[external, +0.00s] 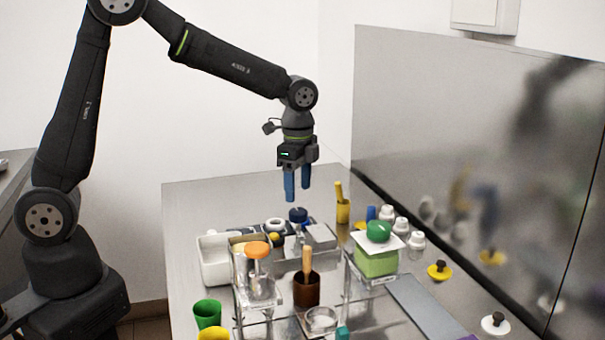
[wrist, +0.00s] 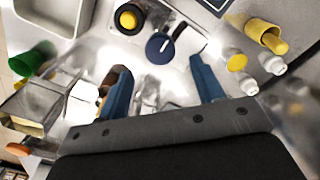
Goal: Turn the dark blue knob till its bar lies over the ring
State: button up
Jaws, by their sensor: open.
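The dark blue knob (wrist: 158,49) is a round disc on a pale plate, ahead of my fingertips in the wrist view. A dark bar points from it toward the upper right, and a small light mark shows on its face. In the external view the knob (external: 298,214) stands below my gripper (external: 297,187). In the wrist view my gripper (wrist: 158,66) has its blue fingers wide apart, with nothing between them. It hangs above the knob, not touching it. I cannot make out the ring clearly in either view.
A yellow-and-black round button (wrist: 128,18) sits beside the knob. A white bin (external: 214,262), a brown cup (external: 306,289), a clear stand with an orange-topped jar (external: 257,250), white-capped bottles (external: 387,214) and a yellow cup (external: 343,211) crowd the bench. A metal wall (external: 430,130) rises behind.

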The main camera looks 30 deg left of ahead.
aim_at(298, 211)
notch_tip(298, 211, down, 6)
jog(key=shift+r, duration=0.1)
jog(key=c, duration=1)
jog(key=shift+o, duration=0.2)
